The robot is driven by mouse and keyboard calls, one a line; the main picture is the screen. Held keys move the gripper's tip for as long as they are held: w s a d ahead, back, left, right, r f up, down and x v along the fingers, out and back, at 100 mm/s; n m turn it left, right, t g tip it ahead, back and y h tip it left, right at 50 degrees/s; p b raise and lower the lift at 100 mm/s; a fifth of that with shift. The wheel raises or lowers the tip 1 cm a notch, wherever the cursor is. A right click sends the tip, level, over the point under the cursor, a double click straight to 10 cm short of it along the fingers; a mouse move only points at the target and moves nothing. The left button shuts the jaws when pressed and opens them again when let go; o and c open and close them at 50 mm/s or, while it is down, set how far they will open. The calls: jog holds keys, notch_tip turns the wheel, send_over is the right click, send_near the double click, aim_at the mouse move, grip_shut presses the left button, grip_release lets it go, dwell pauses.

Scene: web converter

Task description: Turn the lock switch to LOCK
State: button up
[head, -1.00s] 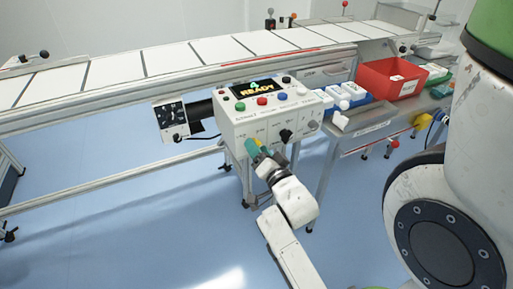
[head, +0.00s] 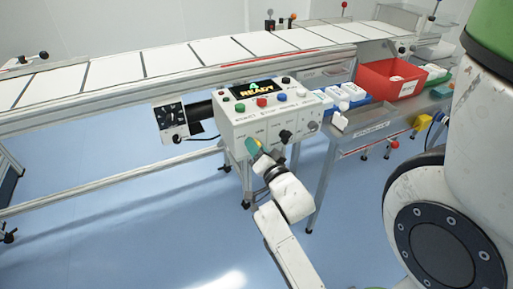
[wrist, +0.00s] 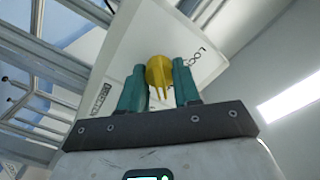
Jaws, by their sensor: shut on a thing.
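The lock switch (wrist: 158,70) is a round yellow knob on a white panel in the wrist view. My gripper (wrist: 160,82) has its two teal fingers on either side of the knob and is shut on it. A label starting with "LOC" stands on the panel to the right of the knob; a dark label to the left is too small to read surely. In the head view my gripper (head: 254,150) is at the lower left of the front of the white control box (head: 275,122), where the fingers hide the switch.
The control box has a screen (head: 254,89) reading READY and several coloured buttons on top. A black knob (head: 286,136) sits right of my gripper. A conveyor (head: 180,62) runs behind. A side table with a red bin (head: 377,82) stands to the right.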

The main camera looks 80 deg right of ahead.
jog(key=shift+c, duration=0.6)
jog(key=shift+n, duration=0.4)
jog(key=n, duration=0.2)
jog(key=shift+n, duration=0.4)
jog(key=n+b, duration=0.1)
jog(key=n, duration=0.4)
jog(key=shift+n, duration=0.3)
jog(key=n, duration=0.4)
jog(key=shift+w+a, duration=0.1)
jog(key=n, duration=0.4)
jog(key=shift+n, duration=0.3)
